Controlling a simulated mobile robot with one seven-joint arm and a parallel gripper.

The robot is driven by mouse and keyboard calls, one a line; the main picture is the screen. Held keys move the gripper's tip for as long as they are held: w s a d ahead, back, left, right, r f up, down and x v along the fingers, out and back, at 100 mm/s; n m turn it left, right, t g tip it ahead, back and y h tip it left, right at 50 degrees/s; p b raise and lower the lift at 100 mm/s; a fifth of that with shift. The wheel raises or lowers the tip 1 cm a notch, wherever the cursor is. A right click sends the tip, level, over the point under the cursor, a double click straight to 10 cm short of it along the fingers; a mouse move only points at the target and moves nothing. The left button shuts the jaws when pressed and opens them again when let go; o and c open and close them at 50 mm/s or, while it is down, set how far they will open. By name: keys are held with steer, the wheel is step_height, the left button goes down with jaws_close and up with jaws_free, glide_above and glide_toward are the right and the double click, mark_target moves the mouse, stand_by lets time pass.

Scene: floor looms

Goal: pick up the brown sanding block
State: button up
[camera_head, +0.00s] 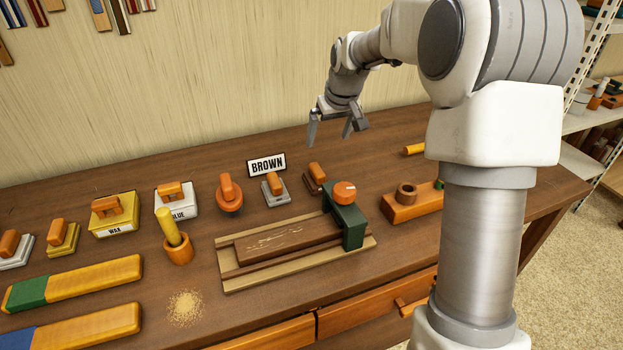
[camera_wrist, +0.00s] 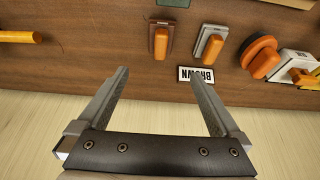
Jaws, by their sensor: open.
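The brown sanding block (camera_head: 315,180), with a dark brown base and an orange handle, stands on the workbench at the back, right of a BROWN sign (camera_head: 266,164). It also shows in the wrist view (camera_wrist: 161,38), at the top middle beyond my fingertips. My gripper (camera_head: 331,134) is open and empty, held above the back of the bench and clear of the block. In the wrist view its two fingers (camera_wrist: 158,78) point toward the block, with a gap between them. The sign also shows there (camera_wrist: 197,75), near the right fingertip.
A grey sanding block (camera_head: 275,190) stands just left of the brown one, with a round orange-handled tool (camera_head: 230,193) further left. A green clamp (camera_head: 347,215) on a wooden jig stands in front. A yellow rod (camera_head: 413,149) lies to the right. The wall is behind.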

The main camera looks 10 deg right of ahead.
mark_target(318, 170)
steer(key=b+x, duration=0.3)
steer(key=x, duration=1.5)
steer(key=shift+a+f, duration=0.15)
steer(key=shift+f, duration=0.1)
steer(key=c, duration=1.4)
steer(key=shift+r, duration=0.15)
step_height(318, 170, up, 10)
steer(key=shift+f+p, duration=0.1)
steer(key=shift+p, duration=0.85)
